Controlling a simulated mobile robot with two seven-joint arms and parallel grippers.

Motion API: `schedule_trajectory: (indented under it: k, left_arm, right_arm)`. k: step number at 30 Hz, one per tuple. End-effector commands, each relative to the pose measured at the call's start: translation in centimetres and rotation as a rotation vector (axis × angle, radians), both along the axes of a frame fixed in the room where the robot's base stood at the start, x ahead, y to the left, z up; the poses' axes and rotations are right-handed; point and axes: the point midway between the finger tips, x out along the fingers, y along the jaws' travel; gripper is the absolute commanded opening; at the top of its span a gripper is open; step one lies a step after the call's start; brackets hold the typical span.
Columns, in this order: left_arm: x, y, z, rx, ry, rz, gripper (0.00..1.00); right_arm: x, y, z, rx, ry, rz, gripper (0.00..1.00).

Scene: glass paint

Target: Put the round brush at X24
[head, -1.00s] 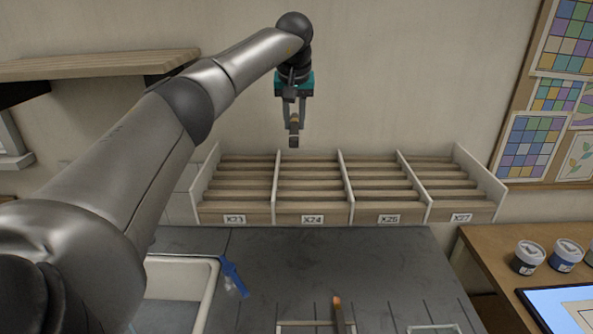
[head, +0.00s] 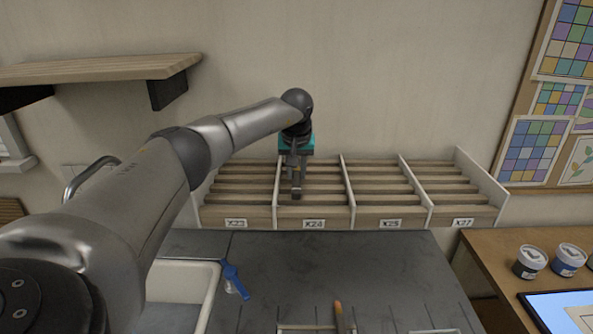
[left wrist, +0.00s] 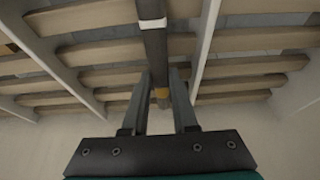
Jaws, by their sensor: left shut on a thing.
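The round brush (left wrist: 155,48) is a dark, slim rod with a white band and an ochre band in the left wrist view. My left gripper (left wrist: 160,92) is shut on it, with a finger on each side. In the head view my left gripper (head: 296,182) is in front of the slatted compartment marked X24 (head: 313,224), within its width. The brush is mostly hidden there by the fingers. I cannot tell whether the brush touches the slats. My right gripper is not in view.
Dividers separate X24 from X23 (head: 236,223) and X25 (head: 390,223). Below is a dark counter (head: 300,270) with a white sink (head: 205,285), a blue clip-like thing (head: 234,278) and an orange-tipped tool (head: 339,315). Paint jars (head: 530,262) stand at the right.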

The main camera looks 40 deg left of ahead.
Motion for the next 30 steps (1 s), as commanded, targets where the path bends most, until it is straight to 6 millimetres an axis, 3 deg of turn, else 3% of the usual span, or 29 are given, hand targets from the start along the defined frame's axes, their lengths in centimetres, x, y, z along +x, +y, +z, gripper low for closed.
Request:
schedule_trajectory:
  k: [5,6,14,23,30]
  left_arm:
    - [0.0,0.0,-0.3,0.000,0.000,0.000,0.00]
    - [0.0,0.0,-0.3,-0.001,0.001,0.000,0.29]
    - [0.0,0.0,-0.3,-0.001,0.001,0.000,0.56]
    - [0.0,0.0,0.1,0.000,0.000,0.000,0.56]
    - [-0.8,-0.7,2.7,0.001,-0.003,-0.003,0.56]
  right_arm:
    - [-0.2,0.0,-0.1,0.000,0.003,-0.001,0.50]
    - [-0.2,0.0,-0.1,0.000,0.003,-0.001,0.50]
    - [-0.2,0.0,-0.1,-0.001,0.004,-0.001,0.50]
    - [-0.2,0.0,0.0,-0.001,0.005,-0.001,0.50]
    - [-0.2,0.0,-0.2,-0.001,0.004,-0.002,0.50]
